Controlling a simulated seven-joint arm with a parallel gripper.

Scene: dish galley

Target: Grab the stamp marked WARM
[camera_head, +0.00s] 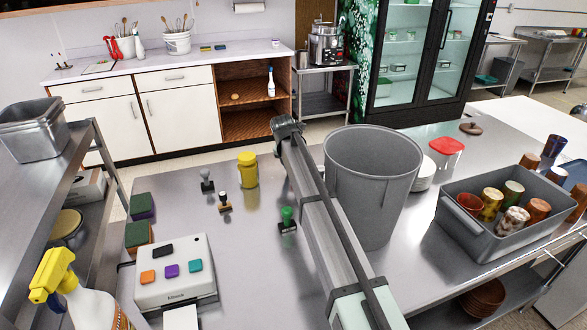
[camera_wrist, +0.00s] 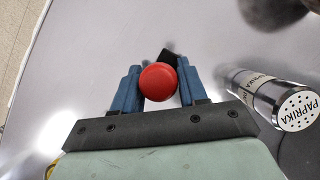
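In the wrist view a stamp with a round red knob (camera_wrist: 158,82) and a dark base lies between the blue fingers of my gripper (camera_wrist: 157,84). The fingers stand apart, one at each side of the knob. I cannot tell whether they press on it. No marking on this stamp can be read. In the head view my gripper (camera_head: 287,125) is at the far edge of the steel table and hides this stamp. Three other stamps stand on the table: a grey one (camera_head: 207,182), a wooden-handled one (camera_head: 224,202) and a green one (camera_head: 288,220). Their labels are unreadable.
A yellow container (camera_head: 248,170) stands left of my arm. A large grey bin (camera_head: 372,180) stands close on the right, with a grey tub (camera_head: 490,245) of cups beyond. An ink-pad box (camera_head: 175,290) is at front left.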

